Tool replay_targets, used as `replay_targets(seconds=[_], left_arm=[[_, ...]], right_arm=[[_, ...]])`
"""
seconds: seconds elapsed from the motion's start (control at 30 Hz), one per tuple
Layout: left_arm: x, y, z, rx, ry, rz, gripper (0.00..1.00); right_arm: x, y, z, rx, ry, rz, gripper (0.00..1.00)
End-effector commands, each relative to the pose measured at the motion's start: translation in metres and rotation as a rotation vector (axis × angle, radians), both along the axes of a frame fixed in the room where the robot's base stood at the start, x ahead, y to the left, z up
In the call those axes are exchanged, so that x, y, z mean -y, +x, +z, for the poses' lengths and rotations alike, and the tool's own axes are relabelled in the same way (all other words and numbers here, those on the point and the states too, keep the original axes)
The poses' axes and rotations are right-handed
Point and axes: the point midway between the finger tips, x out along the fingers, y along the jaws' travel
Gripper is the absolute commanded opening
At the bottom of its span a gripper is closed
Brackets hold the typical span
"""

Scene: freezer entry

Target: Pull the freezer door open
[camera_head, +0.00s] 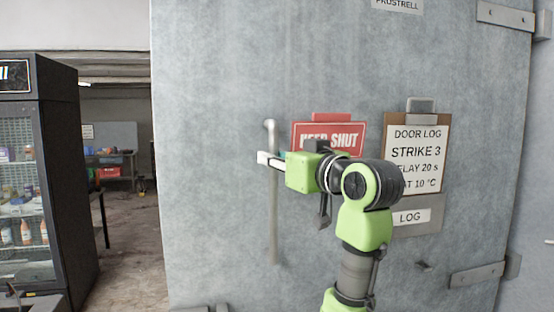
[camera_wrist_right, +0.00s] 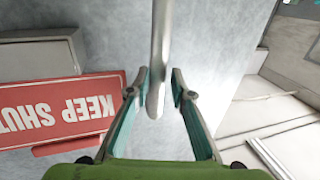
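The freezer door (camera_head: 215,100) is a large grey panel that fills the middle of the head view. Its vertical bar handle (camera_head: 273,220) stands near the door's left side. My right gripper (camera_head: 264,158) reaches the upper part of the handle from the right and hides a short stretch of it. In the right wrist view, the two fingers (camera_wrist_right: 159,88) are spread with the end of the handle (camera_wrist_right: 159,40) between them. The right finger is very close to the bar; I cannot tell if it touches. My left gripper is not in view.
A red sign (camera_head: 340,130) and a clipboard (camera_head: 420,180) hang on the door, right of the handle. Metal hinges (camera_head: 505,16) sit at its right edge. A dark glass-front fridge (camera_head: 50,170) stands at left, with open floor (camera_head: 128,245) between it and the door.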

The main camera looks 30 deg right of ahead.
Motion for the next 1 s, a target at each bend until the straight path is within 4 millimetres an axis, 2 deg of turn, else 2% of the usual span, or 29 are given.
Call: replay_targets(seconds=[0.17,0.5,0.63,0.8,1.0], left_arm=[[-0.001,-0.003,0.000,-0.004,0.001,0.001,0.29],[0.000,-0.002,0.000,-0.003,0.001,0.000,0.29],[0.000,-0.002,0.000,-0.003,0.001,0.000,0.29],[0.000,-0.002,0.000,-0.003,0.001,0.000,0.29],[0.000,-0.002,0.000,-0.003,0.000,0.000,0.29]], right_arm=[[0.001,-0.012,0.000,0.000,-0.001,-0.002,0.21],[0.000,-0.083,0.001,0.006,-0.003,-0.003,0.21],[-0.001,-0.105,0.001,0.006,-0.002,-0.001,0.21],[-0.001,-0.119,0.001,0.005,-0.002,0.000,0.21],[-0.001,-0.122,0.000,0.002,0.000,0.000,0.21]])
